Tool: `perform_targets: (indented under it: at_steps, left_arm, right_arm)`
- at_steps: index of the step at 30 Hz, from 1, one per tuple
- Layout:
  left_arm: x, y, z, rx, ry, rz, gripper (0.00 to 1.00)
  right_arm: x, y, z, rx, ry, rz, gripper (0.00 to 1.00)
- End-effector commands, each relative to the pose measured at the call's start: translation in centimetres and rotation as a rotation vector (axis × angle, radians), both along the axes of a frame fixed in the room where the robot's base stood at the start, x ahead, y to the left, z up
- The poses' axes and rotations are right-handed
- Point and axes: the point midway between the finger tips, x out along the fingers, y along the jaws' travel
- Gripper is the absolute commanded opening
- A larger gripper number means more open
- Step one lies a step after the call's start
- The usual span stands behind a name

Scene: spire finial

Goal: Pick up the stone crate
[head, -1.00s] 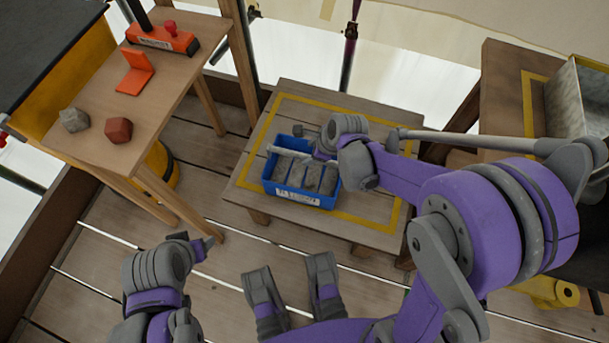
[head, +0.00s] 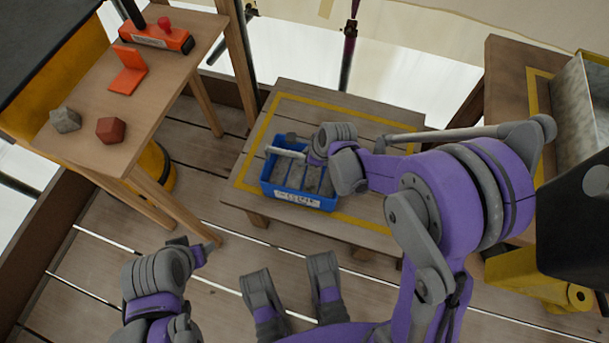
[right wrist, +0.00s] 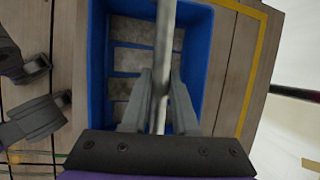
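The stone crate (head: 300,198) is a blue open box with a pale label and grey stones in separate slots. It sits on a low wooden table (head: 245,200) inside a yellow outline. A grey bar handle (head: 285,152) runs above it. My right gripper (head: 312,155) is over the crate. In the right wrist view its fingers (right wrist: 160,95) lie close on both sides of the handle (right wrist: 164,40) and look shut on it, above the crate (right wrist: 195,65). My left gripper (head: 200,250) hangs low at the left, apart from the crate; its opening is unclear.
A higher wooden bench (head: 150,105) at left holds an orange bracket (head: 128,72), a red-orange tool (head: 160,40), a grey stone (head: 65,120) and a reddish stone (head: 111,130). A metal bin (head: 585,105) stands at right. Floor planks between bench and table are clear.

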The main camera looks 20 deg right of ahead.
Motion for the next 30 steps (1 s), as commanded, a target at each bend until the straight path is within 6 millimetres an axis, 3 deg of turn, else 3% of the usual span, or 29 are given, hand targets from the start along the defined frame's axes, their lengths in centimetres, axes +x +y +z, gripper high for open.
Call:
perform_targets:
  at_steps: [1, 4, 30]
  left_arm:
    - [0.0, 0.0, 0.0, 0.0, 0.0, 0.0, 0.62]
    - [0.0, 0.0, 0.0, 0.0, 0.0, 0.0, 0.62]
    - [0.0, 0.0, 0.0, 0.0, 0.0, 0.0, 0.62]
  right_arm:
    - [0.0, 0.0, 0.01, 0.0, 0.0, 0.0, 0.16]
    - [0.0, 0.0, 0.01, 0.0, 0.0, 0.0, 0.0]
    - [0.0, -0.01, 0.02, 0.0, 0.0, 0.0, 0.0]
